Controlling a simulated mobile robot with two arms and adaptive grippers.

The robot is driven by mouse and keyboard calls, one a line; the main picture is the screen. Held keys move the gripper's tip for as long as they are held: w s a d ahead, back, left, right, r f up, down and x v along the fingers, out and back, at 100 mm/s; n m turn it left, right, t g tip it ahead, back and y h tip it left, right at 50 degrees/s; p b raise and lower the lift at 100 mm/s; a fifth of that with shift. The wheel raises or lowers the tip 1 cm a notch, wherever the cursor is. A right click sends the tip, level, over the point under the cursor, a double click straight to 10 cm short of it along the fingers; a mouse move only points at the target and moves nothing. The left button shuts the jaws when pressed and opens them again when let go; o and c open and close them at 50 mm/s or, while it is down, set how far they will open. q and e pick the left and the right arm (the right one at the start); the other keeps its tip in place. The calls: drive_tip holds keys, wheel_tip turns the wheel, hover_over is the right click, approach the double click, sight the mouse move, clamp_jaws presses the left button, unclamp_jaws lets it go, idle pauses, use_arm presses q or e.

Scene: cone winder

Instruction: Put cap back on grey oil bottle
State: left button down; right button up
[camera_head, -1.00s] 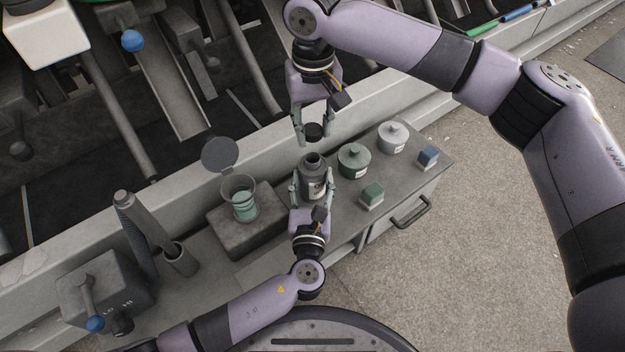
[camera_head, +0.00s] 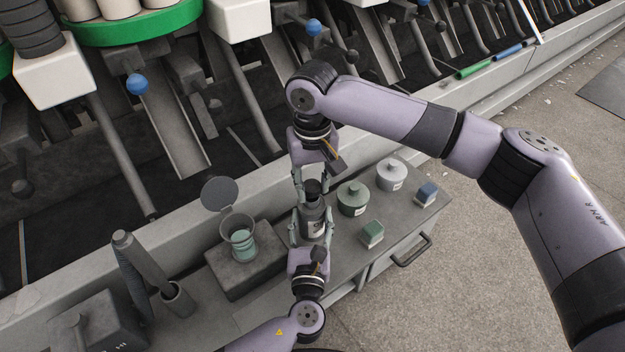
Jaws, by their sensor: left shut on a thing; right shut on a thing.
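The grey oil bottle (camera_head: 313,222) stands upright on the bench, with a pale label on its body. My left gripper (camera_head: 311,228) comes from the front and is shut around the bottle's body. My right gripper (camera_head: 312,187) comes from above and behind and is shut on the dark cap (camera_head: 313,187). The cap is at the bottle's mouth, directly over the neck. Whether the cap is seated or just above the neck I cannot tell, as the mouth is hidden beneath it.
Left is an open-lidded cup (camera_head: 238,236) on a grey block (camera_head: 246,268). The winder machine rises behind the bench.

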sight(312, 215)
drive_tip(key=shift+f, duration=0.1)
drive_tip(key=shift+f, duration=0.75)
drive_tip(key=shift+f, duration=0.6)
idle(0.3)
